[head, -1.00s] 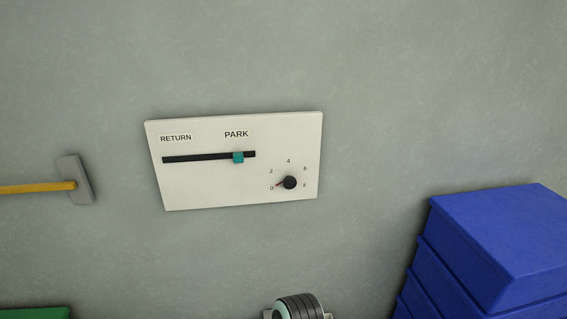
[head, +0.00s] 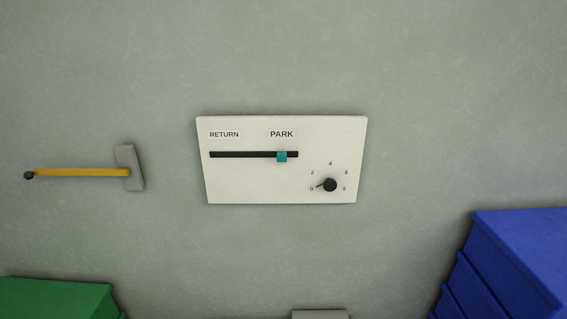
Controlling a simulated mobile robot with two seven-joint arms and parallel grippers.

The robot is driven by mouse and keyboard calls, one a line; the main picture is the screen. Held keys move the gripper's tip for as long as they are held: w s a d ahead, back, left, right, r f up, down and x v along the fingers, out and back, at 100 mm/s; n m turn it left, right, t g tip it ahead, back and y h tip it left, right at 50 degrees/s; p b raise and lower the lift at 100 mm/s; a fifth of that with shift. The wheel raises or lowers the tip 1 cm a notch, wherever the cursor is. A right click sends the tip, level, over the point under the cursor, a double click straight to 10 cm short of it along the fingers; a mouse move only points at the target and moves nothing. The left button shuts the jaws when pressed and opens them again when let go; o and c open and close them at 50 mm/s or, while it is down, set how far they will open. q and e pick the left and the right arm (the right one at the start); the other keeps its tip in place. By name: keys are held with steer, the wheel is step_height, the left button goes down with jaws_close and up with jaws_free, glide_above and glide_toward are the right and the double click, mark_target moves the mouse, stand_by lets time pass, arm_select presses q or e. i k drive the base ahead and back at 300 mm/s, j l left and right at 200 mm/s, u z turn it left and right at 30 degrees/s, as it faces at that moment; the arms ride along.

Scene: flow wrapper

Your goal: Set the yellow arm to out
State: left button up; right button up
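The yellow arm (head: 85,172) is on the wall at the left of the head view. It lies nearly level, joined at its right end to a grey upright plate (head: 130,168), with a dark knob (head: 29,175) at its left tip. No "out" label is readable near it. Neither of my grippers is in view.
A white panel (head: 230,190) on the wall has a teal slider (head: 282,157) under PARK and a black dial (head: 330,185) pointing near 0. Blue boxes (head: 520,245) stand at lower right, a green box (head: 55,298) at lower left. Wall around the arm is clear.

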mark_target(28, 175)
steer(key=u, duration=1.4)
steer(key=i+j+z, duration=0.1)
steer(key=z, duration=0.35)
steer(key=j+z, duration=0.45)
steer(key=i+j+z, duration=0.1)
steer(key=z, duration=0.35)
steer(key=j+z, duration=0.2)
steer(key=j, duration=0.35)
steer(key=k+j+z, duration=0.25)
steer(key=j, duration=0.3)
steer(key=i, duration=0.1)
